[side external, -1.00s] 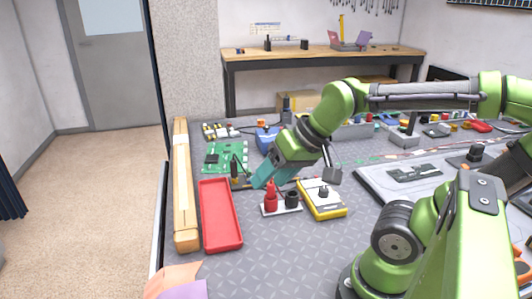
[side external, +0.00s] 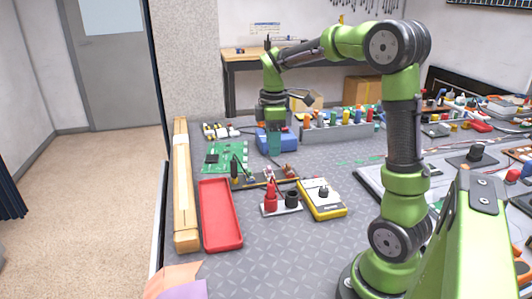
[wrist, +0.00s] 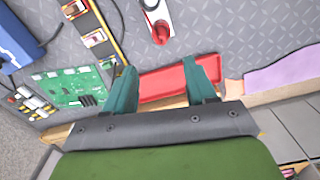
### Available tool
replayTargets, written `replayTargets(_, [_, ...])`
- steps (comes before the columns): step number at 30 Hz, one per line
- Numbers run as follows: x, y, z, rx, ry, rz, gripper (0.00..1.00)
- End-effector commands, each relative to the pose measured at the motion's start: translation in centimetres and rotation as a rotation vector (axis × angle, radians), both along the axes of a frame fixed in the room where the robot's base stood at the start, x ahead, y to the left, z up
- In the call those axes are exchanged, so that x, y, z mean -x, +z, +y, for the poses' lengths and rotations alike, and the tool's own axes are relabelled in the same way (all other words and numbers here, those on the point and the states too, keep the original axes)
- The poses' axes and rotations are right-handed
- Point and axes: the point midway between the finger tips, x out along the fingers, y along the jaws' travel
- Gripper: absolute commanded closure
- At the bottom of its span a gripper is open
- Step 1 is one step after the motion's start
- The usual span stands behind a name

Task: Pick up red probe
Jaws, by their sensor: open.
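The red probe (side external: 270,194) stands upright in a small pale holder (side external: 283,209), beside a black piece (side external: 292,198). In the wrist view the red probe (wrist: 162,31) shows at the top middle, beyond my fingertips. My gripper (side external: 275,152) points down with teal fingers, raised behind the red probe and in front of the blue box. In the wrist view my gripper (wrist: 158,64) is open, with nothing between its fingers.
A red tray (side external: 221,240) lies left of the holder, and a yellow meter (side external: 322,199) to its right. A green circuit board (side external: 226,156) and a blue box (side external: 262,140) lie farther back. Wooden bars (side external: 184,225) line the left edge. The front mat is largely clear.

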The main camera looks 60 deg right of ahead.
Motion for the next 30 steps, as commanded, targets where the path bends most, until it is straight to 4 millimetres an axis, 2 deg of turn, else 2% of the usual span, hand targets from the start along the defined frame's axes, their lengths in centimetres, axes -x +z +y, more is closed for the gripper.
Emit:
replayTargets(6, [0.1, -5.0, 0.1, -0.003, -0.001, 0.006, 0.44])
replayTargets(12, [0.1, -8.7, 0.1, -0.003, -0.004, 0.003, 0.44])
replayTargets(20, [0.0, -10.7, 0.2, -0.002, -0.004, 0.0, 0.44])
replayTargets(27, [-0.2, -14.2, 0.4, -0.003, -0.004, 0.003, 0.44])
replayTargets(30, [-0.3, -15.0, 0.4, -0.001, -0.003, 0.001, 0.44])
